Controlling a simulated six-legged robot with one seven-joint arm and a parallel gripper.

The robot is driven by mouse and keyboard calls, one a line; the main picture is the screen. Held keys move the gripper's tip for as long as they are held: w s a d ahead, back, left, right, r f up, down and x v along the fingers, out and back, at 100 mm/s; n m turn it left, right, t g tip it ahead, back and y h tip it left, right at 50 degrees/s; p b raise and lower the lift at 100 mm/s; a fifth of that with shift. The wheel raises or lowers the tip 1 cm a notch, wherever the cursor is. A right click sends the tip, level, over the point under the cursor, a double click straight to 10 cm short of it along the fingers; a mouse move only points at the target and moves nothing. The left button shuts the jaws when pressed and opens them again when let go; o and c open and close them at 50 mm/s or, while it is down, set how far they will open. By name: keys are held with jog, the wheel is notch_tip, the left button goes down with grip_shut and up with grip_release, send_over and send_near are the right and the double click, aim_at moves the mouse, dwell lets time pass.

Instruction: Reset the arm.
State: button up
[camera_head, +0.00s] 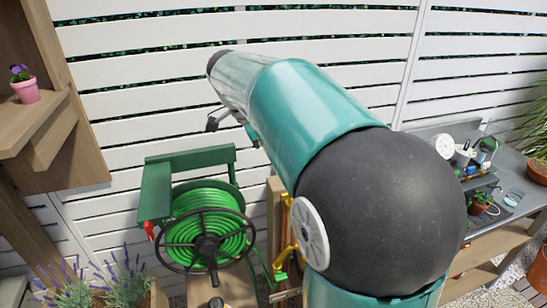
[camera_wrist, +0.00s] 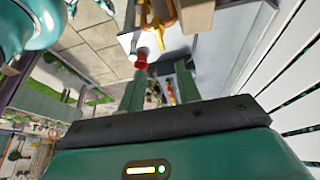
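My arm, teal with a black joint, fills the middle of the head view and reaches up and left in front of the white fence. My gripper (camera_wrist: 160,78) shows in the wrist view as a green body with two fingers standing apart. Nothing is clearly held between them. A small red thing (camera_wrist: 140,62) appears beyond the left finger; I cannot tell what it is or how far off. In the head view the gripper is mostly hidden behind the arm.
A green hose reel (camera_head: 208,238) stands below the arm by the fence (camera_head: 130,90). A wooden shelf (camera_head: 40,115) with a pink flowerpot (camera_head: 25,90) is at left. A grey bench (camera_head: 515,165) with pots and tools is at right. Lavender (camera_head: 90,290) grows at lower left.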

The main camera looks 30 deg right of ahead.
dwell(0.4)
jog(key=s+a+f+n+t+y, duration=0.2)
jog(key=s+a+f+n+t, duration=0.1)
jog(key=s+a+n, duration=0.5)
jog(key=s+a+f+n+t+y, duration=0.2)
jog(key=s+a+n, duration=0.5)
jog(key=n, duration=0.6)
jog(key=shift+s+a+f+t, duration=0.35)
jog(key=shift+s+f+t, duration=0.6)
jog(key=shift+f, duration=0.15)
